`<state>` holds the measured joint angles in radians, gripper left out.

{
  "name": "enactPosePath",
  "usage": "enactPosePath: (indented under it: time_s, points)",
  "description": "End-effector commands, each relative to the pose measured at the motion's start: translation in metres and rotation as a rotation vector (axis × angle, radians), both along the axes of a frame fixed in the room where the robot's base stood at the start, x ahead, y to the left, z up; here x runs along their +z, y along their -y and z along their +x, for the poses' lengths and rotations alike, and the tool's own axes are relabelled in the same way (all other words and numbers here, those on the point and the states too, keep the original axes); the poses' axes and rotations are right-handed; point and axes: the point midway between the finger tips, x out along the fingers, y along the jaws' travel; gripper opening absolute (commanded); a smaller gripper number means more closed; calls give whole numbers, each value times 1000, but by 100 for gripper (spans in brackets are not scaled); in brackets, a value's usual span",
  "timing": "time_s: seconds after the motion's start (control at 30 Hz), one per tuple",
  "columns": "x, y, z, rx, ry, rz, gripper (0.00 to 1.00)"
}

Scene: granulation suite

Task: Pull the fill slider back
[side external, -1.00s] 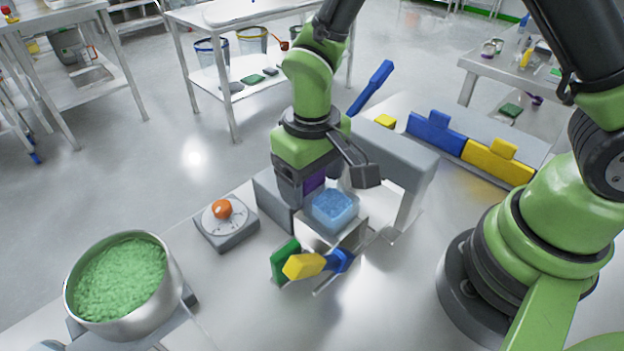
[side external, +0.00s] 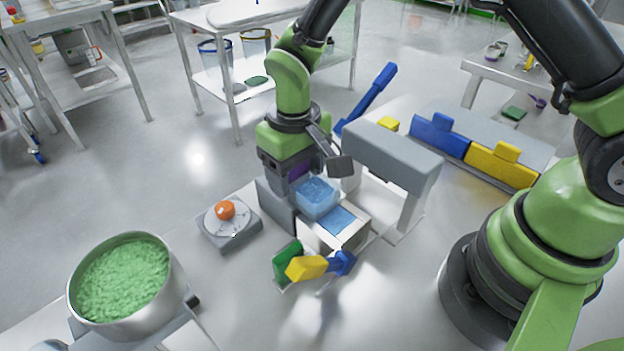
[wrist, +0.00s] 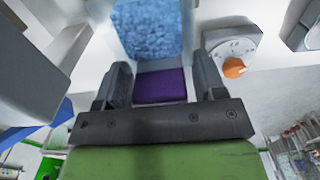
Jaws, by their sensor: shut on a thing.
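The fill slider is a clear box of blue granules (side external: 317,196) with a purple grip (side external: 299,170) on its far side. It sits toward the back end of a grey block (side external: 310,236). A blue-filled opening (side external: 338,220) shows in the block's top in front of the box. My gripper (side external: 296,172) is shut on the purple grip, which shows between the fingers in the wrist view (wrist: 160,87). The blue granules (wrist: 150,30) lie just beyond it. The finger contacts are partly hidden in the side view.
A grey bridge-shaped frame (side external: 390,150) stands close on the right. A dial with an orange knob (side external: 225,210) is on the left. Green, yellow and blue handles (side external: 306,267) lie in front. A steel bowl of green granules (side external: 125,280) stands at front left.

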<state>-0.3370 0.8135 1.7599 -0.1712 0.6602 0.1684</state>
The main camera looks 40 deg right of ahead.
Motion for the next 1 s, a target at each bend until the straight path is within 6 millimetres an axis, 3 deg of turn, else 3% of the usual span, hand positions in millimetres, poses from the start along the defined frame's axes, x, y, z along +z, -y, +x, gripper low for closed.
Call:
enactPosePath:
  time_s: [0.2, 0.33, 0.8, 0.83, 0.87, 1.0]
  points:
    - [-1, -1, 37, -1, 4, 2, 21]
    - [-1, -1, 51, 0, 1, 3, 21]
    - [1, -1, 62, 3, 10, 3, 21]
    - [1, -1, 62, 3, 11, 3, 68]
    - [1, -1, 62, 3, 11, 3, 72]
    - [1, 0, 61, 2, 7, 2, 72]
